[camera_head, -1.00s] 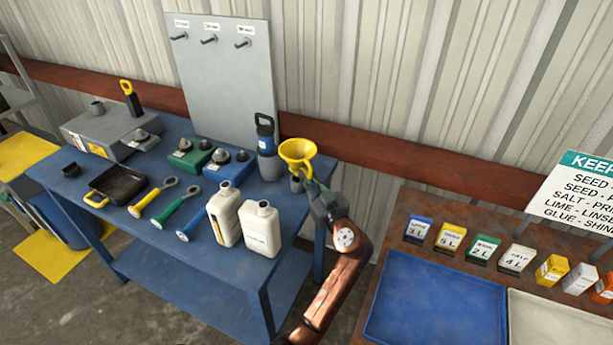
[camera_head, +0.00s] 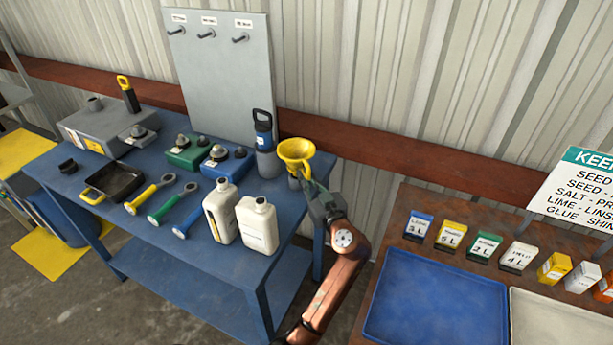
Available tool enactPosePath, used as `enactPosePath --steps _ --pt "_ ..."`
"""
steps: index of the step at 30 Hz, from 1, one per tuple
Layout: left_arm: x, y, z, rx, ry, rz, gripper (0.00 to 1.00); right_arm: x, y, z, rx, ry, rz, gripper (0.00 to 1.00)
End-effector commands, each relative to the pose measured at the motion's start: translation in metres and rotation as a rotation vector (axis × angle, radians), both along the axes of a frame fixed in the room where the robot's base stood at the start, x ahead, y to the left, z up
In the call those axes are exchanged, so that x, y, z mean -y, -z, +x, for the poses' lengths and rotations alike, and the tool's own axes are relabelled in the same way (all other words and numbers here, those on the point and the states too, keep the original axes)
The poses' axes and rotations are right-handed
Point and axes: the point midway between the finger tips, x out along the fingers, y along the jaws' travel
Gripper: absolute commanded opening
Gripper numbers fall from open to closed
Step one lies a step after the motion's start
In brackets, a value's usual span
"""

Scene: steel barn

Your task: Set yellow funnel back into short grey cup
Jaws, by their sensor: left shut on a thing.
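My left gripper (camera_head: 308,183) is shut on the yellow funnel (camera_head: 297,151) at the back right corner of the blue table. The funnel is roughly upright, its wide mouth facing up. My right gripper is not in view.
A black-handled blue tool in a taller grey holder (camera_head: 268,163) stands close left of the funnel. Two white jugs (camera_head: 257,225) stand in front. A grey peg board (camera_head: 222,75) rises behind. A rusty table with a blue tray (camera_head: 435,300) is at right.

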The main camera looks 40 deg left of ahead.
Motion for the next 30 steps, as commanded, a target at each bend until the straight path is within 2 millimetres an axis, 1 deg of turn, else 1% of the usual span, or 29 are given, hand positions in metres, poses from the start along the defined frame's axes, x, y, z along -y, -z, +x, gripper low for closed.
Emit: enactPosePath --steps 30 --pt "0.0 0.03 0.0 -0.001 0.0 0.0 0.0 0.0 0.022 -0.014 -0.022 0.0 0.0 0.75"
